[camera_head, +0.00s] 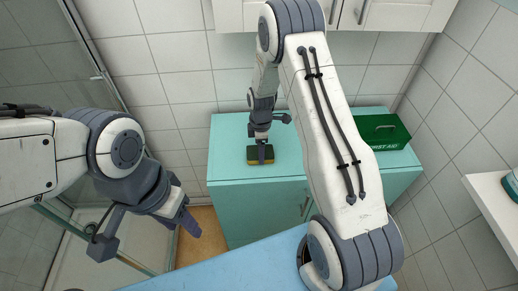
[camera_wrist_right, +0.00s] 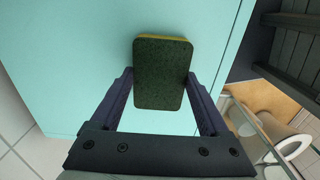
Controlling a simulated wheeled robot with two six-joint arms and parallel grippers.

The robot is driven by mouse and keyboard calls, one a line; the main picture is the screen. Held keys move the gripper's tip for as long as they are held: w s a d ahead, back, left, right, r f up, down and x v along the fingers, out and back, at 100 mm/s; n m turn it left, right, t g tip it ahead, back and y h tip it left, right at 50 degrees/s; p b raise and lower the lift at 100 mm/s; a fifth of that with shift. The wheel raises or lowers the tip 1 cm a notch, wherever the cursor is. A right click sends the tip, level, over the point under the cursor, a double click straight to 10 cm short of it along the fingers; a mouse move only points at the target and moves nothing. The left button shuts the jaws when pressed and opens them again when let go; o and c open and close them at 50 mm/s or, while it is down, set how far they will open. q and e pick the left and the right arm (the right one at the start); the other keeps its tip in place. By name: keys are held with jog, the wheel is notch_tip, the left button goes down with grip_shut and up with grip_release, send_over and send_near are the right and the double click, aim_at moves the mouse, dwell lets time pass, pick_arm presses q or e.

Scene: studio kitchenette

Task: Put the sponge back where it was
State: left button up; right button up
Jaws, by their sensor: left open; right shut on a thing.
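The sponge (camera_head: 260,154), dark green with a yellow layer, is at the left part of the teal cabinet top (camera_head: 228,133). My right gripper (camera_head: 259,143) is above it and shut on it. In the right wrist view the sponge (camera_wrist_right: 161,74) sits between the two fingers of the right gripper (camera_wrist_right: 160,105), its dark green face toward the camera. I cannot tell whether the sponge touches the cabinet top. My left gripper (camera_head: 148,238) is open and empty at the lower left, away from the cabinet.
A green first aid box (camera_head: 379,132) stands at the right of the cabinet top. White cupboards (camera_head: 400,14) hang above. A white shelf (camera_head: 490,190) is at the right edge. A glass panel (camera_head: 95,60) stands at the left. The cabinet top left of the sponge is clear.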

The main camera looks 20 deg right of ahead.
jog(key=shift+f, duration=0.2)
jog(key=o, duration=1.2)
jog(key=shift+c, duration=0.2)
jog(key=shift+r, duration=0.1)
